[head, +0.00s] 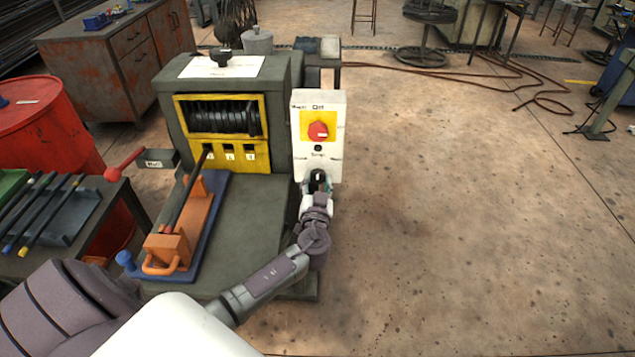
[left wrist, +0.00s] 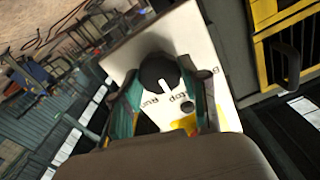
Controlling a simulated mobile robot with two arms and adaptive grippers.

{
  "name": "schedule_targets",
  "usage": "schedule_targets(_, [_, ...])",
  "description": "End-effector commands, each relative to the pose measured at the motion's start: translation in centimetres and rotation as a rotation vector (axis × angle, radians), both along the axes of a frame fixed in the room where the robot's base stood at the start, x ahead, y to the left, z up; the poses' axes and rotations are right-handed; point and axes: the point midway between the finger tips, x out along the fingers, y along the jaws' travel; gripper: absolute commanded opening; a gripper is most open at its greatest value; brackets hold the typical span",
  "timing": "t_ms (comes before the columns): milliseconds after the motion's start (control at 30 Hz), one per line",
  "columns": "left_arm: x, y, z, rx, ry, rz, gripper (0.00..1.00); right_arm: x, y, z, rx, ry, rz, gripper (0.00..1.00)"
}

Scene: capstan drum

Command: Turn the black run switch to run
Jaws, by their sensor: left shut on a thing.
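The white switch box (head: 331,110) stands on the right side of the machine. The black run switch (left wrist: 158,72) is a round knob with a white pointer line, seen in the left wrist view. Lettering that reads like "Run" and "Stop" lies beside it, and I cannot tell exactly which mark the pointer meets. My left gripper (head: 318,180) is at the lower part of the box, shut on the black switch; its teal fingers (left wrist: 160,100) lie on both sides of the knob. In the head view the gripper mostly hides the switch. My right gripper is not in view.
A red main knob (head: 318,130) on a yellow plate sits above on the same box. The grey machine (head: 230,110) with its dark drum (head: 225,117) stands to the left. An orange fixture (head: 183,235) lies on its bed.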

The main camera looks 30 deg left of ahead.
Motion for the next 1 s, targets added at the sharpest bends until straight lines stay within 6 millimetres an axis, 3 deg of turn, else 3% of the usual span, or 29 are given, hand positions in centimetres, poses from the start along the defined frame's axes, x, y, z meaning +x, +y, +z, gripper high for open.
schedule_targets(500, [0.0,-0.1,-0.2,0.329,0.199,0.0,0.1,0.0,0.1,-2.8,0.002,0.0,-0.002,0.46])
schedule_targets(1000, [0.1,-0.1,0.0,0.639,0.39,-0.001,0.1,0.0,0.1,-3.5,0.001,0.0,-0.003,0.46])
